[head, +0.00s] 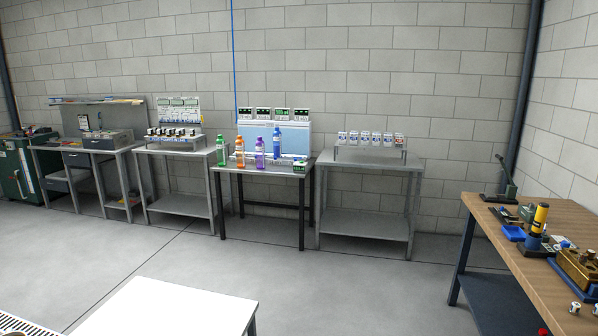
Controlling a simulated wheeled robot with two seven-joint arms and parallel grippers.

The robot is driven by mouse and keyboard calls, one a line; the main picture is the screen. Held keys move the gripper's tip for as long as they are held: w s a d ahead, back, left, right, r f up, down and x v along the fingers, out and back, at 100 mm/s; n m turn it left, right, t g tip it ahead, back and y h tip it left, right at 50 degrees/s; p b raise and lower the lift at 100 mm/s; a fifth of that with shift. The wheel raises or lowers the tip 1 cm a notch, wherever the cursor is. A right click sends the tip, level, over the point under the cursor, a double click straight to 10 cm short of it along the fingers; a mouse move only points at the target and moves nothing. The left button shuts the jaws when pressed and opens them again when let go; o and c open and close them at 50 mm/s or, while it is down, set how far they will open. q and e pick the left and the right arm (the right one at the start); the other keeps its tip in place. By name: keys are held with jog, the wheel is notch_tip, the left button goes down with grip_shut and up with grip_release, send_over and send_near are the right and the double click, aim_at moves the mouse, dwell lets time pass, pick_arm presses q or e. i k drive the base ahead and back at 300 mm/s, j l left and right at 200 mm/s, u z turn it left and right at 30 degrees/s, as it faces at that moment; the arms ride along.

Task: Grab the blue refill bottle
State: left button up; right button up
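The blue refill bottle (276,144) stands upright on a grey table (229,169) against the far wall. It is the rightmost bottle in a group with a purple bottle (260,154), an orange bottle (240,152) and a green bottle (221,150). It seems to stand slightly further back or higher than the purple one. A light blue panel device is behind it. Neither of my grippers shows in the head view, and the bottles are well away across the floor.
A white table (165,308) stands in the near foreground. A wooden workbench (530,262) with tools is at the right. Metal tables (372,162) flank the bottle table along the wall. Open grey floor (330,285) lies between.

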aim_at(277, 136)
jog(key=i+l+z, duration=0.2)
jog(key=i, duration=0.2)
jog(key=i+l+z, duration=0.2)
jog(key=i, duration=0.2)
jog(key=i+l, duration=0.1)
jog(key=i, duration=0.7)
jog(key=i+l, duration=0.1)
jog(key=i, duration=0.75)
jog(key=i+u, duration=0.25)
jog(key=i, duration=0.3)
jog(key=i+l+u, duration=0.2)
jog(key=i, duration=0.35)
jog(key=i+l+u, duration=0.25)
jog(key=i, duration=0.25)
jog(key=i+j+u, duration=0.2)
jog(key=i+u, duration=0.25)
jog(key=i+j+u, duration=0.1)
jog(key=i+u, duration=0.8)
jog(key=i+j+z, duration=1)
jog(key=j, duration=0.3)
jog(key=i+j+z, duration=0.2)
jog(key=j+z, duration=0.15)
jog(key=j, duration=0.35)
jog(key=i+j+z, duration=0.1)
jog(key=j+z, duration=0.25)
jog(key=j, duration=0.4)
jog(key=j+z, duration=0.4)
jog(key=j, duration=0.4)
